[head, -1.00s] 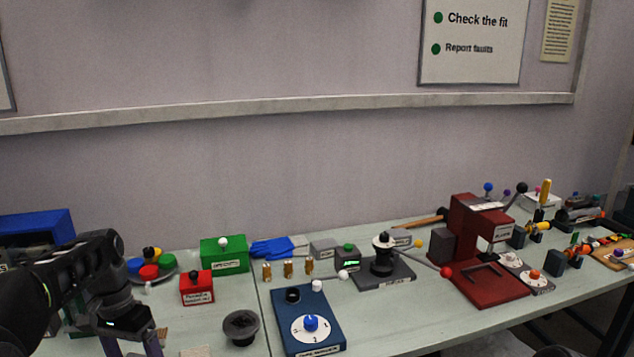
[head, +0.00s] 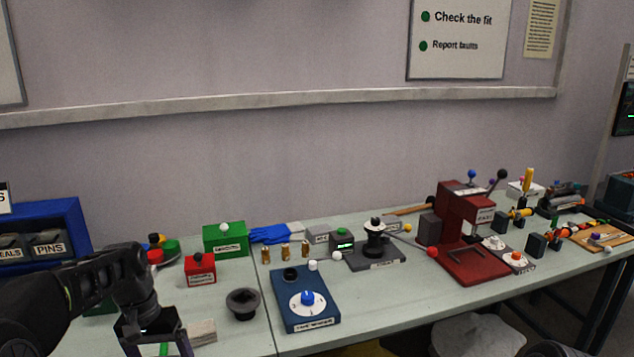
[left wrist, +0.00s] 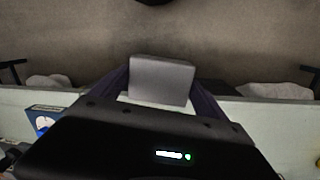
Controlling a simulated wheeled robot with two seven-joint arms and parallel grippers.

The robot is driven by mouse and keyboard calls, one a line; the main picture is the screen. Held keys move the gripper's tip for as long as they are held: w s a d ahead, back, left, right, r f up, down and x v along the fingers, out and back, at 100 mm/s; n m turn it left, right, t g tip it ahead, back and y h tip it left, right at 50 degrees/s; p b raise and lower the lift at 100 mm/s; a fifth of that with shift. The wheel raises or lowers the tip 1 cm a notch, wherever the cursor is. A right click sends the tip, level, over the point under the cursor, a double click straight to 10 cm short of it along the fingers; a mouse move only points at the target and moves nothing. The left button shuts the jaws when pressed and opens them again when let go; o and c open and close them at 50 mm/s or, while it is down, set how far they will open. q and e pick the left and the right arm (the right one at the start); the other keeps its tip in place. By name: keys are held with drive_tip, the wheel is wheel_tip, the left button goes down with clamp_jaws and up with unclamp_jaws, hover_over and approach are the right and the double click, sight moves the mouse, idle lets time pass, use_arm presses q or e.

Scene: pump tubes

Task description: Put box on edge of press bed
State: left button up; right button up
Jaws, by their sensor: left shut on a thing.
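My left gripper (head: 155,344) is at the lower left of the head view, near the table's front edge. In the left wrist view its two dark fingers are shut on a plain grey box (left wrist: 160,80). The held box cannot be made out clearly in the head view. The red press (head: 466,215) stands upright at the right of the table. Its flat red bed (head: 468,262) reaches toward the front edge, well to the right of my left gripper and apart from it. My right gripper is not in view.
A blue dial panel (head: 304,297), a dark grey funnel-like cup (head: 242,304) and a grey fixture (head: 375,251) stand between my left gripper and the press. A red box (head: 200,268) and a green box (head: 226,238) sit behind. A stool (head: 478,337) stands below the front edge.

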use_arm(q)
drive_tip(key=d+f+m, duration=0.1)
drive_tip(key=d+f, duration=0.2)
drive_tip(key=d, duration=0.9)
drive_tip(key=shift+w+d+f+g, duration=0.25)
drive_tip(key=shift+w+d+g, duration=0.05)
drive_tip(key=shift+w+d, duration=0.15)
drive_tip(key=s+f, duration=0.4)
drive_tip(key=f, duration=1)
drive_tip(key=shift+f, duration=0.4)
drive_tip(key=shift+w, duration=0.1)
